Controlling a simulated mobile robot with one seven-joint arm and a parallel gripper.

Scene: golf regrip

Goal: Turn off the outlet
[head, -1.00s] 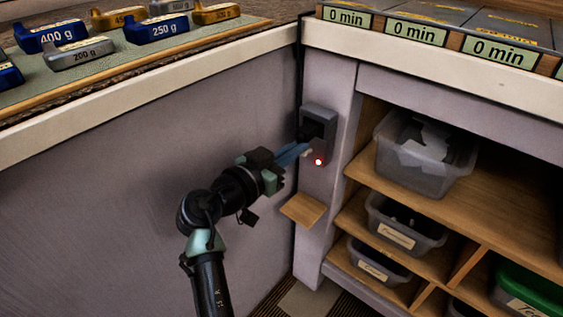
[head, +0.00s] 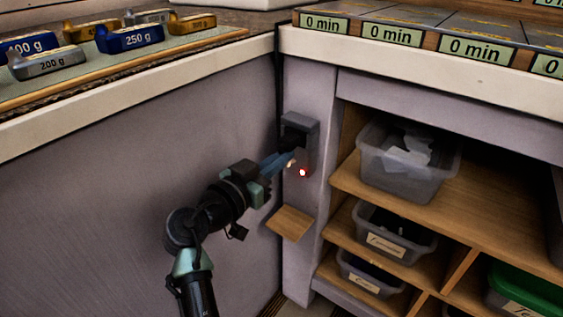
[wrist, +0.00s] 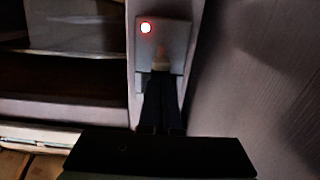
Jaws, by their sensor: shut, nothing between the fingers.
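The outlet is a grey box (head: 299,128) on the narrow post in the corner. A small red light (head: 302,172) glows below its dark recess; in the wrist view the light (wrist: 146,27) shows as a bright spot with a red rim on the outlet's plate (wrist: 178,38). The fingers (wrist: 160,82) look to be at or very near the nub; contact cannot be told.
A small wooden ledge (head: 289,222) juts out below the outlet. Shelves with a clear bin (head: 405,178) and labelled bins stand to the right. A counter edge (head: 140,83) runs above my arm, with coloured weights on it. A plain panel stands to the left.

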